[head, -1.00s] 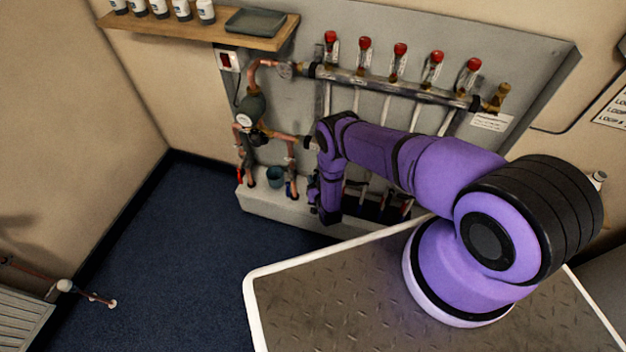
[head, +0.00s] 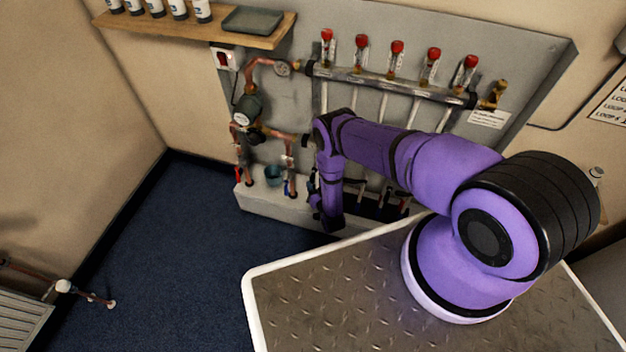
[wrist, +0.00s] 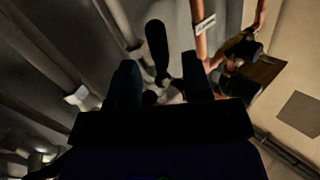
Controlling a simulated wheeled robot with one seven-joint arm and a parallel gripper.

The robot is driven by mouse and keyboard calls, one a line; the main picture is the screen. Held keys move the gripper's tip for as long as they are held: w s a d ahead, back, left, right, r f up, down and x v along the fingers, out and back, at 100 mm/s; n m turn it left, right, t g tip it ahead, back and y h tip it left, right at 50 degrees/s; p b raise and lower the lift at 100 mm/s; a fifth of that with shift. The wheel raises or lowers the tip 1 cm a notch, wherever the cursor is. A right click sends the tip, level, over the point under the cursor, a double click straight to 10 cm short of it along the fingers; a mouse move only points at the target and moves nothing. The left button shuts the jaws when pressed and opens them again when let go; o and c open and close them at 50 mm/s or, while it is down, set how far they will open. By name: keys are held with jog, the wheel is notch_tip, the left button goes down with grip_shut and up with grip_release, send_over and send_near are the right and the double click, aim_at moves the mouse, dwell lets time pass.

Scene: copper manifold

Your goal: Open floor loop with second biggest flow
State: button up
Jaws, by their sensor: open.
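The upper manifold bar (head: 390,83) runs across the grey back panel and carries several red-capped flow gauges (head: 396,62); their readings are too small to tell. The lower part of the manifold is mostly hidden behind my arm in the head view. My gripper (wrist: 161,72) is open in the wrist view, one dark finger on each side. A black lever handle (wrist: 157,45) stands between and just beyond the fingers, with a pale fitting under it; I cannot tell whether the fingers touch it. In the head view my gripper is mostly hidden by my arm.
Copper pipes and a pump (head: 248,108) are left of my arm. A wooden shelf (head: 200,30) holds white bottles and a grey tray (head: 252,20). Blue floor (head: 190,260) is open at left.

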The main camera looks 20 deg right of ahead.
jog(key=s, duration=0.7)
jog(key=shift+r, duration=0.25)
jog(key=shift+d, duration=0.1)
